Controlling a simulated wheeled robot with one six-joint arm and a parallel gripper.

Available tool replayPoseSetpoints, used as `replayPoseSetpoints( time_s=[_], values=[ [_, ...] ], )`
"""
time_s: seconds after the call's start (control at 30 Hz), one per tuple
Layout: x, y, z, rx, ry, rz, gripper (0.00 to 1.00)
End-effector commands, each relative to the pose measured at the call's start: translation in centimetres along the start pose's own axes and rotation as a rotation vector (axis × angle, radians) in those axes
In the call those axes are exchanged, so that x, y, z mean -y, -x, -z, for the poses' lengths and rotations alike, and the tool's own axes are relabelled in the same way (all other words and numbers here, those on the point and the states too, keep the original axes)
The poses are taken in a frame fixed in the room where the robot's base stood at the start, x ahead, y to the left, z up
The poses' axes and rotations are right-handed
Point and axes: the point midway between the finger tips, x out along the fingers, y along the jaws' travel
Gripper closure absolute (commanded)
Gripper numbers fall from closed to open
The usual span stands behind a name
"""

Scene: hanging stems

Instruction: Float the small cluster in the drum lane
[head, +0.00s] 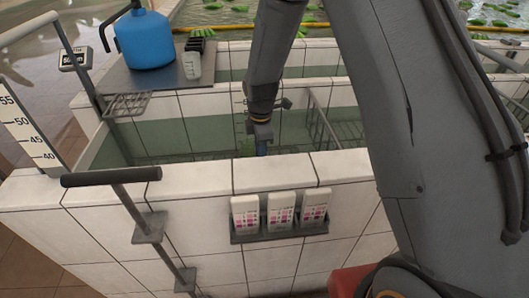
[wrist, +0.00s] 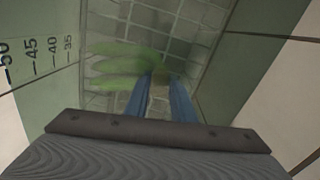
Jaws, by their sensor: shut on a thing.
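My gripper (head: 262,147) reaches down into a tiled lane (head: 180,132) with green inner walls, just behind the white front wall. In the head view only a little green of the cluster shows left of the gripper; the front wall hides the fingertips. A blue drum (head: 146,38) stands on a grey shelf behind this lane's left end.
Wire racks (head: 322,128) stand in the lane right of my gripper. A handled bar (head: 112,177) and several test cards (head: 281,210) are in front.

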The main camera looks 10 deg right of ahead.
Motion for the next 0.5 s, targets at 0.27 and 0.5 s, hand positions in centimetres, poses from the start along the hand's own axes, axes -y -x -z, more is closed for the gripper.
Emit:
replayPoseSetpoints(
  time_s=[0.27,0.5],
  values=[
    [0.01,0.01,0.00,0.000,0.000,0.000,0.57],
    [0.10,-0.06,-0.01,0.000,0.000,0.002,0.56]
  ],
)
